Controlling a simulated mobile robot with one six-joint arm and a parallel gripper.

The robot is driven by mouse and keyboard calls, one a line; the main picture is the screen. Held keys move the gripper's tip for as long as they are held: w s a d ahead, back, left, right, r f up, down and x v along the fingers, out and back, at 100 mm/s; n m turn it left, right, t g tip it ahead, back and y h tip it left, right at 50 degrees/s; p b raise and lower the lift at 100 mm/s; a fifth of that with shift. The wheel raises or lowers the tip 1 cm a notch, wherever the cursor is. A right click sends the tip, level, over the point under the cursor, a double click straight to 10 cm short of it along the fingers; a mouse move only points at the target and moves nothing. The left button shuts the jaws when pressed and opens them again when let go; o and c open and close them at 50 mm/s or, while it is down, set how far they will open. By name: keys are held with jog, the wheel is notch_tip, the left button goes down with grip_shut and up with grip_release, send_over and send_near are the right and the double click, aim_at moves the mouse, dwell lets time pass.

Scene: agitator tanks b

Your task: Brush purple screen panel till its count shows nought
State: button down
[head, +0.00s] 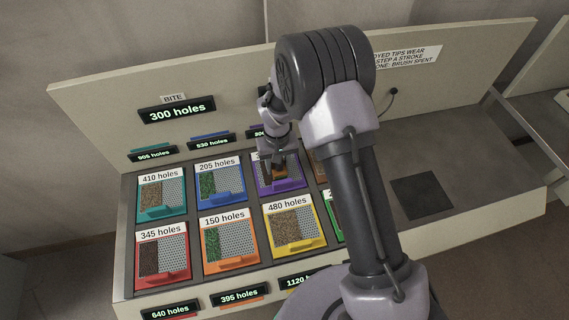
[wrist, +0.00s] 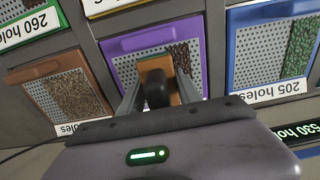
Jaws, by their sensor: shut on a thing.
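The purple screen panel (head: 288,187) lies in the back row of the sloped bench, third from the left. Its number label is mostly hidden behind my gripper. In the wrist view the purple panel (wrist: 127,66) shows grey perforated mesh, with a dark reddish-brown speckled patch on its right part. My gripper (head: 279,166) is over this panel, shut on a brush with a wood-brown block (wrist: 155,67) and a black part. I cannot tell whether the brush touches the mesh.
Neighbouring panels are blue (head: 220,187) "205 holes", teal (head: 160,202) "410 holes", yellow (head: 292,229) "480 holes" and brown (wrist: 67,92), partly hidden. The "BITE" display (head: 177,110) reads 300 holes. A sign on brush wear (head: 408,57) is partly covered. The bench's right side is mostly bare.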

jog(key=shift+s+a+f+b, duration=0.1)
jog(key=shift+s+a+b, duration=0.25)
jog(key=shift+a, duration=0.4)
jog(key=shift+s+a+b, duration=0.25)
jog(key=shift+a+b, duration=0.05)
jog(key=shift+a, duration=0.45)
jog(key=r+p, duration=0.1)
jog(key=w+r+p, duration=0.1)
jog(key=r+p, duration=0.1)
jog(key=r, duration=0.1)
jog(key=shift+w+a, duration=0.15)
jog(key=shift+w, duration=0.1)
jog(key=shift+r+p, duration=0.3)
jog(key=shift+s, duration=0.3)
jog(key=shift+w, duration=0.15)
